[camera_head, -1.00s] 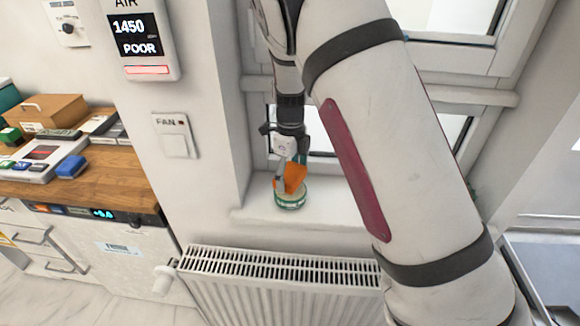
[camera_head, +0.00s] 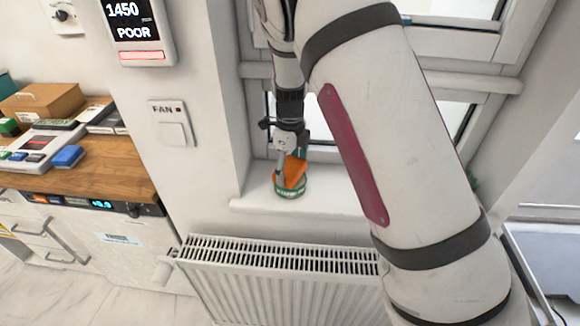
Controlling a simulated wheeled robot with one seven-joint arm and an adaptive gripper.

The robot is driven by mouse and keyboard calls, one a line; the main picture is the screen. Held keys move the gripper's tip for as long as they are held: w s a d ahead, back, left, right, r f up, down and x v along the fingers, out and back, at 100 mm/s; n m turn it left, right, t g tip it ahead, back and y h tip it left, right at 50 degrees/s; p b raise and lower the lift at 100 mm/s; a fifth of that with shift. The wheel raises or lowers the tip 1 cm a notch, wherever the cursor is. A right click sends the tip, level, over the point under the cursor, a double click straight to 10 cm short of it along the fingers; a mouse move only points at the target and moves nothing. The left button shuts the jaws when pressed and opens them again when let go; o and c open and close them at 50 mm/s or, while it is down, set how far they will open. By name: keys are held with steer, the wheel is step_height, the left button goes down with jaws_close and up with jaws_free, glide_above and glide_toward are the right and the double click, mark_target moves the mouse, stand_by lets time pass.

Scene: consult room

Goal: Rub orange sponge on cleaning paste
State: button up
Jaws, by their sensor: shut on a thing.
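The orange sponge (camera_head: 293,174) is between the fingers of my gripper (camera_head: 291,168), which is shut on it. The sponge is tilted and sits at the top of a round, green-banded tin (camera_head: 291,190), which looks like the cleaning paste. The tin stands on the white windowsill (camera_head: 255,193). The sponge covers much of the tin's top, so the paste surface is mostly hidden. The sponge appears to touch the tin, but I cannot tell how firmly it presses.
A white radiator (camera_head: 270,265) stands below the sill. A wooden counter (camera_head: 115,170) at left holds a blue block (camera_head: 67,156) and a cardboard box (camera_head: 42,101). A fan switch (camera_head: 172,124) is on the wall. The sill left of the tin is clear.

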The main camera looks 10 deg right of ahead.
mark_target(307, 161)
steer(key=shift+o, duration=0.2)
steer(key=shift+f, duration=0.55)
stand_by(1.2)
steer(key=shift+r, duration=0.1)
steer(key=shift+r+p, duration=1.05)
steer(key=shift+r, duration=2.4)
steer(key=shift+c, duration=0.2)
